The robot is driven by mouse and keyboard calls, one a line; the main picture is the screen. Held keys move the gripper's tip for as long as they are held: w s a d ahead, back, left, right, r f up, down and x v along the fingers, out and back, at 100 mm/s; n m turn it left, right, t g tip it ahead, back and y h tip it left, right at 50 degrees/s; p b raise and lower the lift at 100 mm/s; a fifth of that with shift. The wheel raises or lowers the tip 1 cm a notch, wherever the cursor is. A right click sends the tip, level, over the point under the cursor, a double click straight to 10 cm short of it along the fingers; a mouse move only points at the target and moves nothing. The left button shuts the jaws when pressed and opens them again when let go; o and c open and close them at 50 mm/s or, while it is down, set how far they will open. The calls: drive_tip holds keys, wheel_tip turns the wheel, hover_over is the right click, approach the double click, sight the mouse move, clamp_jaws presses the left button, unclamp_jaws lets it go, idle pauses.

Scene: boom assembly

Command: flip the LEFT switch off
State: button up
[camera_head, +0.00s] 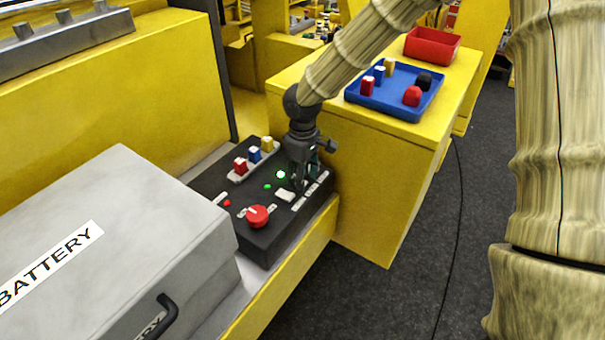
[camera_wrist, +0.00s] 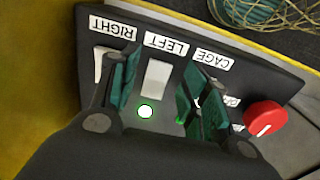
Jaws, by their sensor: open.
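The LEFT switch (camera_wrist: 157,79) is a white rocker beside its upside-down LEFT label (camera_wrist: 166,45) in the wrist view. A bright light (camera_wrist: 145,112), white with a green rim, glows beside it. My gripper (camera_wrist: 164,84) is open and empty, with one green-padded finger on each side of the switch; I cannot tell if it touches. In the head view my gripper (camera_head: 301,180) points down at the black control panel (camera_head: 262,240) and hides the LEFT switch.
The RIGHT switch (camera_wrist: 101,64) is beside my left-hand finger; the CAGE label (camera_wrist: 212,57) is by the other. A red knob (camera_wrist: 265,117) stands up on the panel. A grey battery box (camera_head: 120,215) and a yellow cabinet (camera_head: 370,180) with a blue tray (camera_head: 388,107) flank the panel.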

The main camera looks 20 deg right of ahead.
drive_tip(key=shift+w+f, duration=0.4)
drive_tip(key=shift+f, duration=0.05)
drive_tip(key=shift+s+r, duration=0.15)
drive_tip(key=shift+s, duration=0.15)
drive_tip(key=shift+w, duration=0.1)
drive_tip(key=c, duration=1)
drive_tip(key=shift+w+a+g+h, duration=0.1)
drive_tip(key=shift+w+g+h, duration=0.05)
drive_tip(key=shift+g+h, duration=0.35)
drive_tip(key=shift+w+a+g+h, duration=0.15)
drive_tip(key=shift+g+h, duration=0.25)
drive_tip(key=shift+g, duration=0.2)
